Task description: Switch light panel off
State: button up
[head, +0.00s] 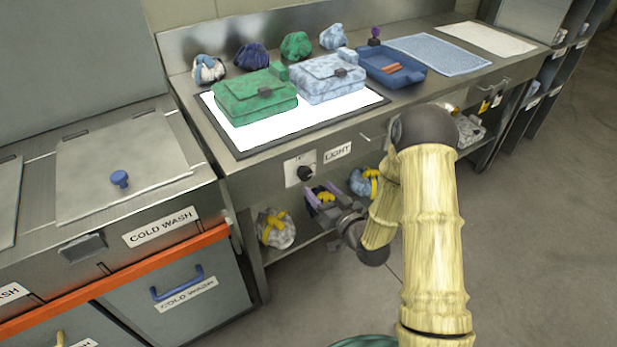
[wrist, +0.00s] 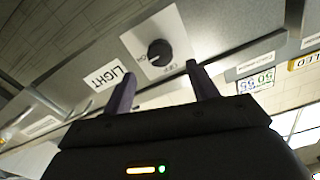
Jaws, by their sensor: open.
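The light panel (head: 275,122) is set in the steel worktop and glows bright white under two bags. Its black rotary knob (head: 305,173) sits on a pale plate on the counter's front face, left of a LIGHT label (head: 337,153). In the wrist view the knob (wrist: 159,53) and the label (wrist: 107,78) appear rotated. The knob's exact pointer setting is hard to read. My gripper (head: 321,190) is just below the knob, with its purple fingers open. In the wrist view the gripper (wrist: 160,82) has the knob ahead, between and beyond its fingertips, apparently untouched.
A green bag (head: 250,97) and a pale blue bag (head: 326,82) lie on the panel. A blue tray (head: 390,68) stands right of them. Cold-wash units (head: 125,170) stand left.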

aim_at(307, 176)
jog(key=x, duration=0.6)
jog(key=shift+w+a, duration=0.2)
jog(key=shift+w, duration=0.05)
jog(key=shift+c, duration=0.2)
jog(key=c, duration=1)
